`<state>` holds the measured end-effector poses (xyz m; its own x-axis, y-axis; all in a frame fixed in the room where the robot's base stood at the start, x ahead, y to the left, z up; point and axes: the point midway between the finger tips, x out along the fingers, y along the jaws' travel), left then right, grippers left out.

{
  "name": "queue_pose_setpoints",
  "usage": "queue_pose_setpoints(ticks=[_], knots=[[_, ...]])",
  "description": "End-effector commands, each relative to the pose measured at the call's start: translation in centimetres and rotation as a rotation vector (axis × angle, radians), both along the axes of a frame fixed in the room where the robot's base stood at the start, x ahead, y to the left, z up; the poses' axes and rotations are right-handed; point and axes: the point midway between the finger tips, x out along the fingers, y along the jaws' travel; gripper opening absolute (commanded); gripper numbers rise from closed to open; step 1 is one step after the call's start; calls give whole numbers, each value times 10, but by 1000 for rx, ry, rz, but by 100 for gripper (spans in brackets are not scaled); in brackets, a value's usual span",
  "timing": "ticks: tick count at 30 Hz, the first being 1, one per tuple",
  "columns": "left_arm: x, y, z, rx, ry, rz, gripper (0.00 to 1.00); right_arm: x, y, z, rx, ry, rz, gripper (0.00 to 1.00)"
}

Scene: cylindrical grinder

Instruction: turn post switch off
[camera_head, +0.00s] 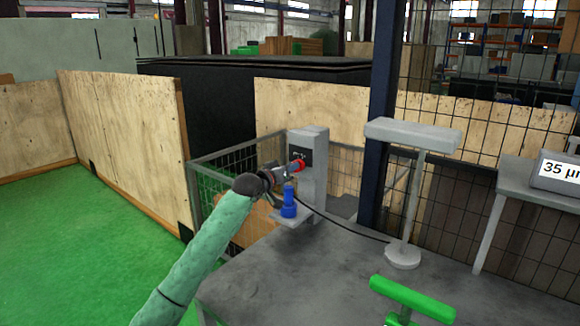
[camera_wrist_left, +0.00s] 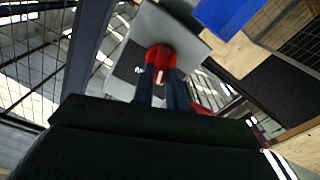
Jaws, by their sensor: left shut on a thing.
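The post switch is a red knob (camera_wrist_left: 160,58) on a dark panel of a grey post (camera_head: 313,170). In the head view the red of the knob (camera_head: 297,166) shows just beyond my left gripper (camera_head: 283,171). In the left wrist view the two dark fingers of my left gripper (camera_wrist_left: 162,88) reach up to the red knob and are shut on it. The lettering on the panel is too small to read, and the gripper hides part of it. My right gripper is not in view.
A blue part (camera_head: 289,203) sits on a small ledge of the post, just below my left gripper. A wire mesh basket (camera_head: 232,160) stands behind. A grey stand (camera_head: 411,190) and a green T-shaped handle (camera_head: 412,298) are to the right. Wooden panels (camera_head: 125,140) stand at left.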

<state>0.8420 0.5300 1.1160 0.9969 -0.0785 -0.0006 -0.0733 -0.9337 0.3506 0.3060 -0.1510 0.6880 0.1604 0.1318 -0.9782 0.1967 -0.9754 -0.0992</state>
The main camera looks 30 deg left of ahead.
Motion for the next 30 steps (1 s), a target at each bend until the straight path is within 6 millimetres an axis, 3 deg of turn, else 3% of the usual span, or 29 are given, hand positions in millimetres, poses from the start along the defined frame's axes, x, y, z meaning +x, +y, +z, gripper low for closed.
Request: queue_pose_setpoints(ticks=[12,13,15,16,25,30], knots=[[0,1,0,-7,0,0,0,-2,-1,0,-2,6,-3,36],[0,1,1,-7,0,0,20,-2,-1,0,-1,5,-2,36],[0,1,1,-7,0,0,34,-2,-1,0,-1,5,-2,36],[0,1,1,-7,0,0,36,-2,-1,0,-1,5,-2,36],[-1,0,0,-6,0,0,36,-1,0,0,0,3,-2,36],[-16,2,-2,-5,0,0,36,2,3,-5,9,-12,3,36]])
